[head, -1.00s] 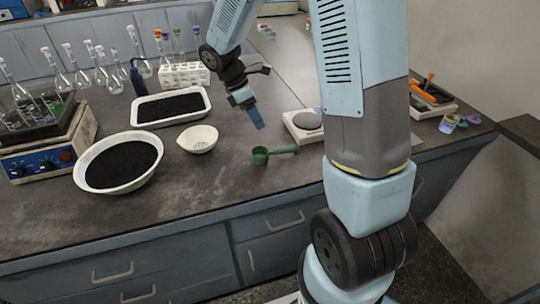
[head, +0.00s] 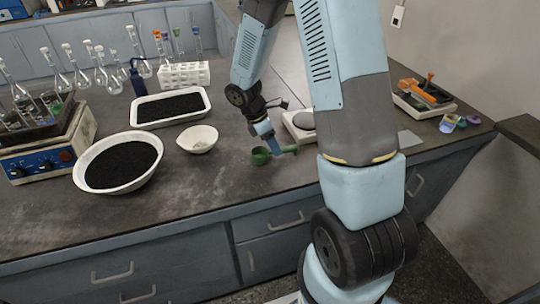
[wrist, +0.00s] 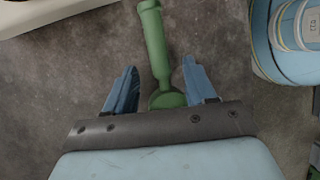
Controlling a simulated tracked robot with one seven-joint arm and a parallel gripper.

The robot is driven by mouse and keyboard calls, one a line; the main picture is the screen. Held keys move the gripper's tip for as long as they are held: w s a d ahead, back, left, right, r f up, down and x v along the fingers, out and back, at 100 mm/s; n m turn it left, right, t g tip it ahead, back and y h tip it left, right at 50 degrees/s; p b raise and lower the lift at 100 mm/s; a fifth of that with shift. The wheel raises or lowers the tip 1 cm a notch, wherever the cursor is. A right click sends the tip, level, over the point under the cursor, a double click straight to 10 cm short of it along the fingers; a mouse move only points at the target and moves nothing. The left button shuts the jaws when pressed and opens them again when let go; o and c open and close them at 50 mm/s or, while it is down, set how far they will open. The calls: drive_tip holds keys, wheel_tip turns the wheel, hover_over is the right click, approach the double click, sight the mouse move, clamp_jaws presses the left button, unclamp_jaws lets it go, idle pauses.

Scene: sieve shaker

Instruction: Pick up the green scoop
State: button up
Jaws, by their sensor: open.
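The green scoop (head: 261,156) lies on the dark bench top near its front edge. Its handle points right in the head view, partly hidden behind my gripper. In the wrist view the scoop's handle (wrist: 154,40) runs up from between my fingers, and its cup is partly hidden by the gripper body. My gripper (head: 273,147) is low over the scoop, pointing down. In the wrist view its two blue fingers (wrist: 158,88) are apart, one on each side of the scoop near where handle meets cup. Neither finger clearly touches it.
A small white bowl (head: 198,139) stands left of the scoop. A large white bowl (head: 150,182) and a white tray (head: 207,100) hold black grains. A white scale (head: 292,118) stands behind and right of the scoop. Bench in front is clear.

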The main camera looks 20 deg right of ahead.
drive_tip(key=shift+x, duration=1.05)
drive_tip(key=shift+c, duration=0.5)
clamp_jaws()
